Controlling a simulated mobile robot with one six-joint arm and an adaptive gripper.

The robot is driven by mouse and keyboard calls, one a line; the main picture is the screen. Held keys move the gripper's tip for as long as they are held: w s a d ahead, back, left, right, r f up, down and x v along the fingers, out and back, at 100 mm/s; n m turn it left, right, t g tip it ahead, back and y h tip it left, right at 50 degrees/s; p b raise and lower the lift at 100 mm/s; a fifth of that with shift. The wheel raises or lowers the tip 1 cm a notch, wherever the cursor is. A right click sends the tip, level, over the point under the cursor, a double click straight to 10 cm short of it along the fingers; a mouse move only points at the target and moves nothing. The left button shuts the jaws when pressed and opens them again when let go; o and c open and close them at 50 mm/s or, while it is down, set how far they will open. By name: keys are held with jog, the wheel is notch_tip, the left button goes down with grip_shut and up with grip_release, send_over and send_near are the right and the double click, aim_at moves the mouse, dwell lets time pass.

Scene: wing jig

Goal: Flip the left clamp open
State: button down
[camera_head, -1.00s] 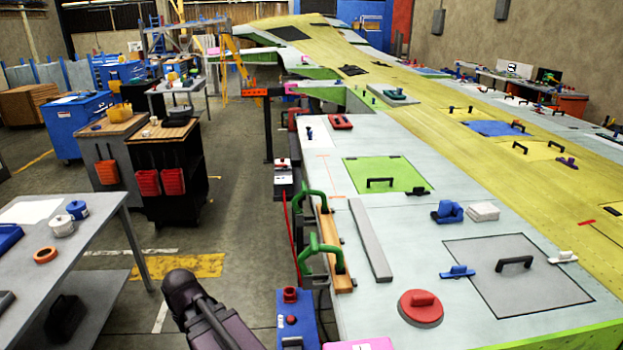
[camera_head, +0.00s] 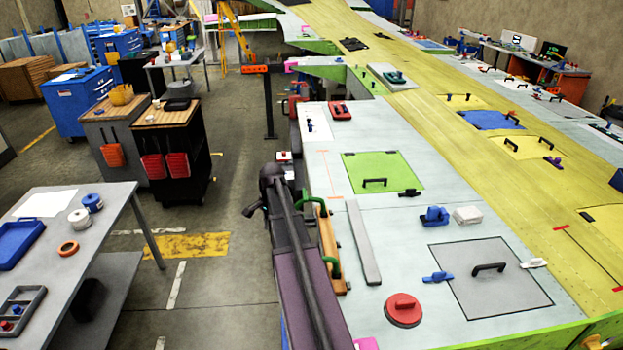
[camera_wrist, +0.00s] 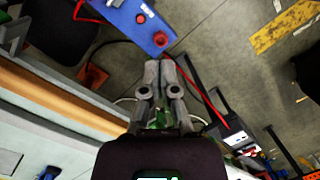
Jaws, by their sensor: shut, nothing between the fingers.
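Two green clamps sit on a wooden bar (camera_head: 328,240) along the left edge of the jig table. My arm covers most of both in the head view. A part of the far clamp (camera_head: 322,207) and a part of the near clamp (camera_head: 333,267) show at the arm's right side. I cannot tell which is the left one. In the wrist view my gripper (camera_wrist: 161,72) is shut and empty, beside the jig edge. A green piece (camera_wrist: 160,118) shows between the finger bases; I cannot tell whether they touch. In the head view I cannot make out the gripper.
A blue box with red buttons (camera_wrist: 125,18) and a red cable (camera_wrist: 205,97) are near the fingers in the wrist view. A grey bar (camera_head: 362,243) lies on the jig surface. A grey table (camera_head: 100,225) stands at left, with open floor between.

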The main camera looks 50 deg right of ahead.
jog(key=s+d+r+m+p, duration=0.1)
jog(key=d+r+m+p, duration=0.55)
jog(key=d, duration=0.65)
notch_tip(320, 180, up, 7)
jog(key=m+t+p, duration=0.1)
jog(key=m+p, duration=0.2)
jog(key=p, duration=0.2)
send_over(321, 199)
jog(key=s+d, duration=0.2)
jog(key=d, duration=0.1)
jog(key=shift+a+y, duration=0.1)
jog(key=shift+y, duration=0.2)
jog(key=shift+f, duration=0.25)
jog(key=b+x, duration=1)
jog(key=shift+w, duration=0.1)
jog(key=shift+w+a+r, duration=0.2)
jog(key=shift+w+a, duration=1.1)
jog(key=shift+a, duration=0.3)
jog(key=shift+a, duration=0.15)
